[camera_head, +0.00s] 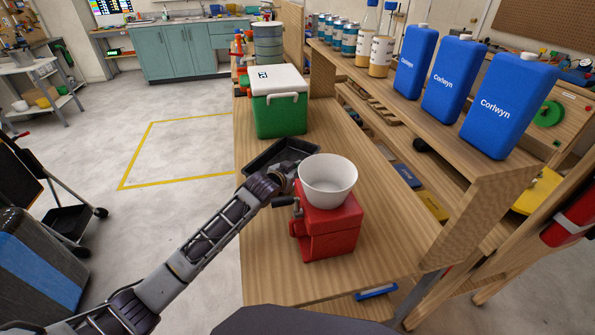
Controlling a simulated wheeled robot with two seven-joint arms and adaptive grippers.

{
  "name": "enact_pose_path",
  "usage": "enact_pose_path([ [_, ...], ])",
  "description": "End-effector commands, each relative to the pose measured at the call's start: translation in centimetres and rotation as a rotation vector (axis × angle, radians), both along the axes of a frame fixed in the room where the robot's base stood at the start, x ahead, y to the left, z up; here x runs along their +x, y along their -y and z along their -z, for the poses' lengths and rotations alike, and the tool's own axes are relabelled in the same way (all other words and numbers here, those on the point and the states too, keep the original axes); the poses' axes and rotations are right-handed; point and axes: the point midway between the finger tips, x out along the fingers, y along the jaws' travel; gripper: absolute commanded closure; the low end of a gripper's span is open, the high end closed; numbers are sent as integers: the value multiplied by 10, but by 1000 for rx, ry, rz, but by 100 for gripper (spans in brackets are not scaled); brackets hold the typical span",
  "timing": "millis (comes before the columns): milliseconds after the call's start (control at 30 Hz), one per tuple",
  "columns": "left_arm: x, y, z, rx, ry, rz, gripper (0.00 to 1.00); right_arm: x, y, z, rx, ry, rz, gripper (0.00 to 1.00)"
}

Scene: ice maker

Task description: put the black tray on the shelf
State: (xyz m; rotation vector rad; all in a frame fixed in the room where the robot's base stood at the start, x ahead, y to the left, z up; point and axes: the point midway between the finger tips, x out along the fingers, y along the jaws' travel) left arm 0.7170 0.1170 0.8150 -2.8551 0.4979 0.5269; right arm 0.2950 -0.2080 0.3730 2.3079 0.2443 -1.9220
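The black tray (268,157) lies on the wooden workbench between the green-and-white cooler and the red machine with the white bowl. My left arm reaches in from the lower left, and my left gripper (289,171) is at the tray's near side, close to the white bowl. The gripper and arm cover part of the tray. The fingertips are too small and hidden to tell whether they hold the tray's rim. The wooden shelf (428,140) runs along the right side of the bench, raised above it.
The red machine (331,228) carries a white bowl (328,180) right beside my gripper. The cooler (278,100) stands behind the tray. Blue jugs (455,92), bottles and cans fill much of the shelf top. The bench's near left part is clear.

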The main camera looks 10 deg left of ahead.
Motion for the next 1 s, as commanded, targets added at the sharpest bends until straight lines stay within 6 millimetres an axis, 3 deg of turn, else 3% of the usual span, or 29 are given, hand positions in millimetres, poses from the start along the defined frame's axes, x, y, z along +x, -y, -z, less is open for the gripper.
enact_pose_path([
  [433,0,0,2,0,2,-1,100,-1,0,0,1,0,1,34],
  [500,0,0,3,0,0,-1,88,-4,0,3,0,-6,1,34],
  [633,0,0,2,0,0,-1,73,-6,1,5,-2,-11,1,34],
  [1000,0,0,1,0,1,-1,73,-1,0,1,0,-1,1,34],
])
